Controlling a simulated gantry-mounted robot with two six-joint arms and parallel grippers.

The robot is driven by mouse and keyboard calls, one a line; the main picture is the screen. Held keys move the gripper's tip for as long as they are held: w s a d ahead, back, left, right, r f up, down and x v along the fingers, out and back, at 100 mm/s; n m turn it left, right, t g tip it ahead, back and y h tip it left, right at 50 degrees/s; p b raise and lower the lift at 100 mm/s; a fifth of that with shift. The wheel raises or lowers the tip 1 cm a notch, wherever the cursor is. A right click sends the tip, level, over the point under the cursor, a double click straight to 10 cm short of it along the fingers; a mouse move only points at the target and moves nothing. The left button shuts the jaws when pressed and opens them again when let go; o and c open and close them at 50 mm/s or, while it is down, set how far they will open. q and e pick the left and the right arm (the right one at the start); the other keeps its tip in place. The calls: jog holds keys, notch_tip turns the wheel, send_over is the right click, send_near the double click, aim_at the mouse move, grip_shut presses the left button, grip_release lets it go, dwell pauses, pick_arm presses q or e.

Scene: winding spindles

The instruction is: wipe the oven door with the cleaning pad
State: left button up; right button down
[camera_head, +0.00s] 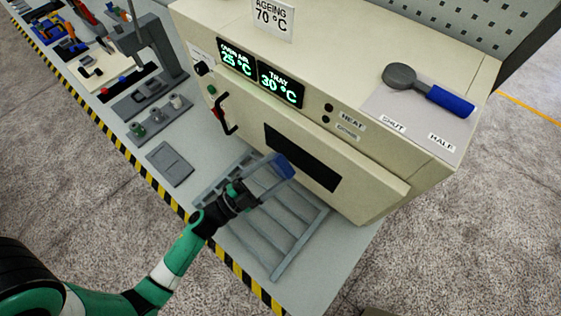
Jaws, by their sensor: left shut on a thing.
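The cream oven door (365,191) is shut on the front of the oven, with a dark window across its middle. My left gripper (275,171) is in front of the door, by the lower left part of the window. It is shut on a blue cleaning pad (285,166), which is partly hidden by the fingers. The pad is very near the door face; I cannot tell whether it touches it. My right gripper is out of view.
A grey slatted rack (292,254) lies on the bench under my left gripper. A blue-handled round tool (430,91) lies on the oven top. A grey plate (169,164) and fixtures stand further left.

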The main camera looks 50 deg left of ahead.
pick_arm(q)
jog(key=shift+s+d, duration=0.2)
jog(key=shift+s, duration=1.05)
jog(key=s, duration=0.1)
jog(key=s+p, duration=0.1)
jog(key=s, duration=0.1)
jog(key=shift+d, duration=0.3)
